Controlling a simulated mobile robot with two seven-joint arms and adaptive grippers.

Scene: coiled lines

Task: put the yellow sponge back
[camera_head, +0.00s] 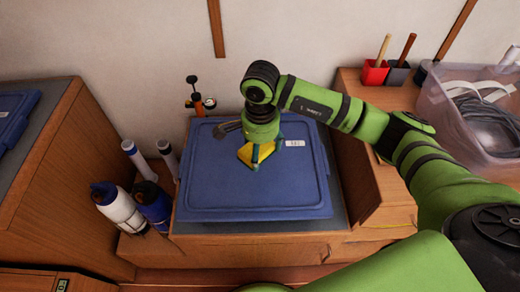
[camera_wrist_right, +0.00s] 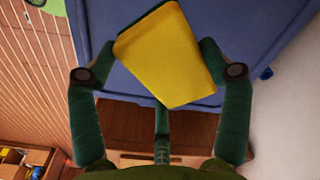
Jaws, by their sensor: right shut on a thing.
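The yellow sponge (camera_head: 256,153) is between the fingers of my right gripper (camera_head: 254,160), over the blue lid of a box (camera_head: 240,193) in the head view. In the right wrist view the sponge (camera_wrist_right: 168,52) shows as a flat yellow block, tilted, with the fingers of my right gripper (camera_wrist_right: 160,75) on both its sides. The gripper is shut on it. Whether the sponge touches the lid below, I cannot tell. My left gripper is in neither view.
Bottles (camera_head: 122,207) stand left of the blue box. A red cup (camera_head: 375,73) and a grey cup (camera_head: 398,75) with handles stand at the back right. A clear bin (camera_head: 455,112) with coiled lines is at the right. The lid's front is clear.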

